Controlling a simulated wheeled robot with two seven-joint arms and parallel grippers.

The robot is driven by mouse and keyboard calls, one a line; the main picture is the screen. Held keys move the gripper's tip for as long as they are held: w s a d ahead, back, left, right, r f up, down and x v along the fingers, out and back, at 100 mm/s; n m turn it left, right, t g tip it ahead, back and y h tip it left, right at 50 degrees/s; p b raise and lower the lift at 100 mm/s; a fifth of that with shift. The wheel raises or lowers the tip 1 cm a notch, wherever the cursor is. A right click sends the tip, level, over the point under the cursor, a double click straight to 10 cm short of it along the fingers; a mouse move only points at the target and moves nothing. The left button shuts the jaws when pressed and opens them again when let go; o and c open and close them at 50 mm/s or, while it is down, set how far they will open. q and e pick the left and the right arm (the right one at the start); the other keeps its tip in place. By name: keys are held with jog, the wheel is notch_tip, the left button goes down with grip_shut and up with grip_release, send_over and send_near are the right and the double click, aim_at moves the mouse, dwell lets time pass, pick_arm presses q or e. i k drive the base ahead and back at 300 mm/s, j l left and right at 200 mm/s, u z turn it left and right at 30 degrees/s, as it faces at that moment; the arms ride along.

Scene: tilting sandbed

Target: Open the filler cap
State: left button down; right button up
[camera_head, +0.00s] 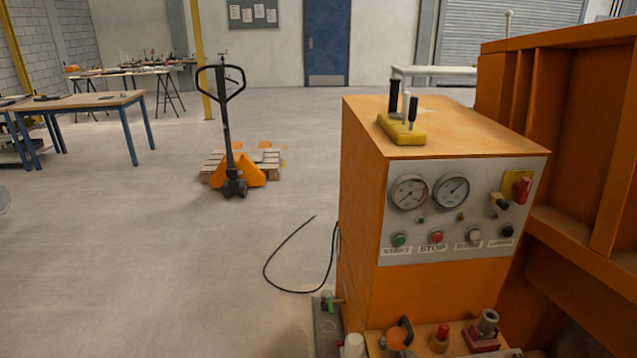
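An orange machine cabinet (363,215) stands at the right of the head view. At its foot, along the bottom edge, is an orange ledge (460,350) with several fittings. They are a round orange piece with a black curved handle (405,328), a small red-topped fitting (440,338), and a grey cylinder on a red base (487,324). A white rounded piece (354,345) sits left of them, cut by the bottom edge. I cannot tell for certain which is the filler cap or whether it is open. Neither gripper is in view.
A grey control panel (462,207) with gauges and buttons faces me. A yellow lever block (401,129) sits on the cabinet top. A large orange frame (570,130) rises at right. A black cable (290,290) lies on the floor. A pallet truck (232,175) stands behind; floor at left is clear.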

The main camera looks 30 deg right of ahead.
aim_at(396, 337)
jog(key=z, duration=1.65)
